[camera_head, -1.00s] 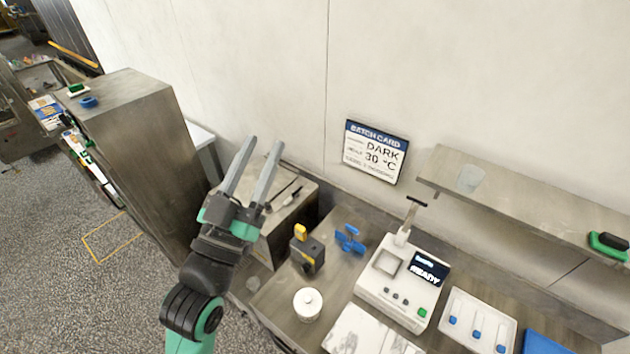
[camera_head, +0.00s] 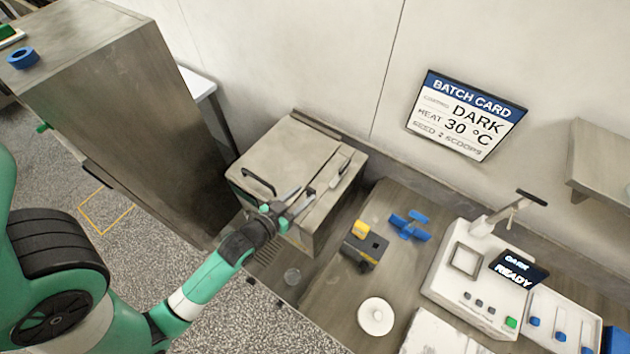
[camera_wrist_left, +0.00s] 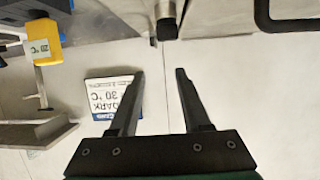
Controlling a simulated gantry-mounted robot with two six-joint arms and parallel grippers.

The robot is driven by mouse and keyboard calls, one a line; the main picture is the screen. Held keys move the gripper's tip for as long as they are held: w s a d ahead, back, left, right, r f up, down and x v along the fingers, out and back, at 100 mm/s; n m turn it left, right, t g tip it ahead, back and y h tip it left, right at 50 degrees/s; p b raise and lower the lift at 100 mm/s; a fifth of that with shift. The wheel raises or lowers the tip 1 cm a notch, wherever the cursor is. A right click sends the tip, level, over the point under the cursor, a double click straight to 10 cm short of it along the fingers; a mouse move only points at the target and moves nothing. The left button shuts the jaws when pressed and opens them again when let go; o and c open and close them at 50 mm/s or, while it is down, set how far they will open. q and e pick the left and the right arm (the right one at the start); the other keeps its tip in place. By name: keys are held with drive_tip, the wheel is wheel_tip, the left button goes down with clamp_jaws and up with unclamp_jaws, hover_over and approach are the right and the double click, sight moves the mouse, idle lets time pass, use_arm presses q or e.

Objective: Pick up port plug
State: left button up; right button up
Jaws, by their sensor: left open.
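My left gripper (camera_head: 301,193) is over the near right part of a grey metal box in the head view. In the left wrist view its two dark fingers (camera_wrist_left: 160,73) are apart with nothing between them. No part is labelled port plug, and I cannot tell for certain which one it is. A short metal cylinder with a dark end (camera_wrist_left: 166,22) shows beyond the fingertips in the wrist view. A small grey piece with a black end (camera_head: 338,175) lies on the box lid beside the gripper. A white round knobbed piece (camera_head: 376,316) sits on the bench. My right gripper is not in view.
The metal box (camera_head: 290,150) has a black handle (camera_head: 258,182). A black-and-yellow device (camera_head: 364,247), a blue winged part (camera_head: 409,225) and a white machine reading READY (camera_head: 470,285) stand to the right. A batch card (camera_head: 466,115) hangs on the wall.

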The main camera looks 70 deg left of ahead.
sight(316, 185)
use_arm(q)
drive_tip(key=shift+n+g, duration=0.3)
drive_tip(key=shift+g, duration=0.2)
drive_tip(key=s+f, duration=0.2)
drive_tip(key=f, duration=0.1)
drive_tip(key=shift+s+d+f+b, duration=0.15)
drive_tip(key=shift+s+d+b, duration=0.05)
drive_tip(key=shift+d+b, duration=0.2)
drive_tip(key=shift+a, duration=0.25)
drive_tip(key=shift+w+a, duration=0.15)
drive_tip(key=shift+w, duration=0.05)
drive_tip(key=x, duration=1.1)
drive_tip(key=shift+w+a+r, duration=0.1)
drive_tip(key=shift+a+r, duration=0.2)
drive_tip(key=shift+r, duration=0.1)
clamp_jaws()
